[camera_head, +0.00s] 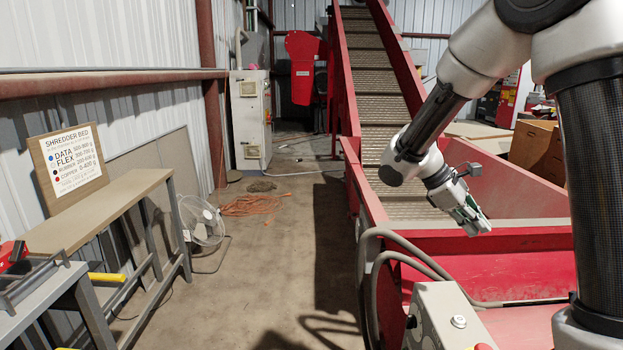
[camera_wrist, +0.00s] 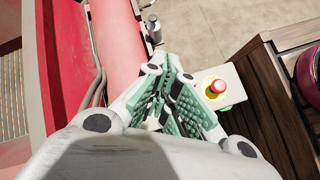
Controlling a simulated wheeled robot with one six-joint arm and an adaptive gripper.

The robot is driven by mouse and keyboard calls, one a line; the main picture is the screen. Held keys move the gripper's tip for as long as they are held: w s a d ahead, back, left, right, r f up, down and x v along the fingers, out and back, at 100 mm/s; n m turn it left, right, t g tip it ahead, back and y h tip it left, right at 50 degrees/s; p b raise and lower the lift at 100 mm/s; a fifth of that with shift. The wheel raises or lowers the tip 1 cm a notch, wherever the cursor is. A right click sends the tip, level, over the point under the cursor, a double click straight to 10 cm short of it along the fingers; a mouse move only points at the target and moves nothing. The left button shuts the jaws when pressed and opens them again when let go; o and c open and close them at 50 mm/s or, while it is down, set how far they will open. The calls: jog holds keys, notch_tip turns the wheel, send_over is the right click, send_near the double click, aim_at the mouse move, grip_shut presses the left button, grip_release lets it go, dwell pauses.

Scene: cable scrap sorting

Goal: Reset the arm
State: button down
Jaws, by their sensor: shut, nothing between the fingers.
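My gripper (camera_head: 470,215) hangs at the end of my arm, over the red-sided hopper of the conveyor (camera_head: 500,240) on the right of the head view. It points down and to the right. In the wrist view my gripper (camera_wrist: 172,75) shows its green ribbed fingers drawn together at the tips, with nothing between them. My arm is bent, with its elbow high at the upper right. The gripper touches nothing that I can see.
A sign board (camera_head: 68,168) stands on a narrow bench (camera_head: 100,210) at the left. A fan (camera_head: 203,222) and an orange cord (camera_head: 255,205) are on the floor. A control box with a red button (camera_wrist: 217,87) is close by in the wrist view. The middle floor is clear.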

jog(key=s+r+m+t+y, duration=0.3)
jog(key=s+r+m+y, duration=0.1)
jog(key=s, duration=0.6)
jog(key=s+a+r+m+t+y, duration=0.1)
jog(key=s+r+m+t+y, duration=0.2)
jog(key=s, duration=0.7)
notch_tip(320, 180, up, 2)
jog(key=m+y, duration=0.1)
jog(key=m, duration=0.2)
jog(key=shift+s+m, duration=0.3)
jog(key=shift+m, duration=0.1)
jog(key=shift+a, duration=0.15)
